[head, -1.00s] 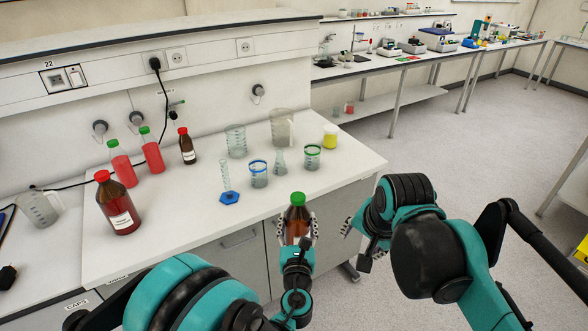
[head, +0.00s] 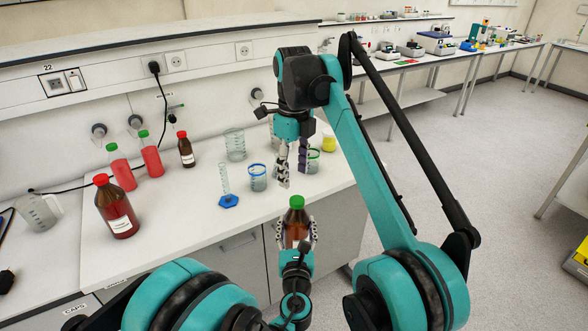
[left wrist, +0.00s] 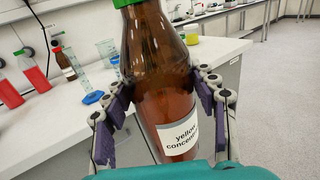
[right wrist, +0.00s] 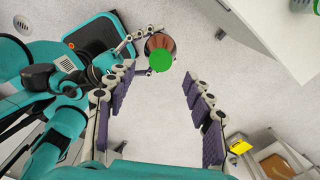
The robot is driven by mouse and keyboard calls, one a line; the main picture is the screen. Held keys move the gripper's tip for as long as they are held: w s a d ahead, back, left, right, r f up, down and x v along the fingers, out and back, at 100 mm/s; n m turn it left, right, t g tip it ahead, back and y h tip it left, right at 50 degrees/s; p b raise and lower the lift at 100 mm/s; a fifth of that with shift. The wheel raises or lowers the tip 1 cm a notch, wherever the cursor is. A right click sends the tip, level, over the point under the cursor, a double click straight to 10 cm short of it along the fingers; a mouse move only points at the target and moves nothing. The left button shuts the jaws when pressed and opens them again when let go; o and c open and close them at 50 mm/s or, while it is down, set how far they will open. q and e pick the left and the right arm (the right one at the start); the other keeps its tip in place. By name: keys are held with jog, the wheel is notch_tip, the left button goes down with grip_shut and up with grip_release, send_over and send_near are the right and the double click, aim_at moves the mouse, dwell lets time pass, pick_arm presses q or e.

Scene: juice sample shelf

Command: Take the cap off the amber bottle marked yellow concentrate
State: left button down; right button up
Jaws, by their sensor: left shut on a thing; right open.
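An amber bottle (head: 296,226) with a green cap (head: 296,202) is held upright in front of the bench edge by my left gripper (head: 297,236). In the left wrist view the bottle (left wrist: 160,75) carries a white label reading "yellow concentrate", and the fingers close on both its sides. My right gripper (head: 294,172) is open and empty above the bottle, pointing down. In the right wrist view the green cap (right wrist: 161,60) shows beyond the open fingers, apart from them and toward the upper part of the picture.
The bench's front strip near the held bottle is clear.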

aim_at(294, 199)
notch_tip(294, 199, down, 8)
jog(key=shift+r, duration=0.1)
dwell(0.4)
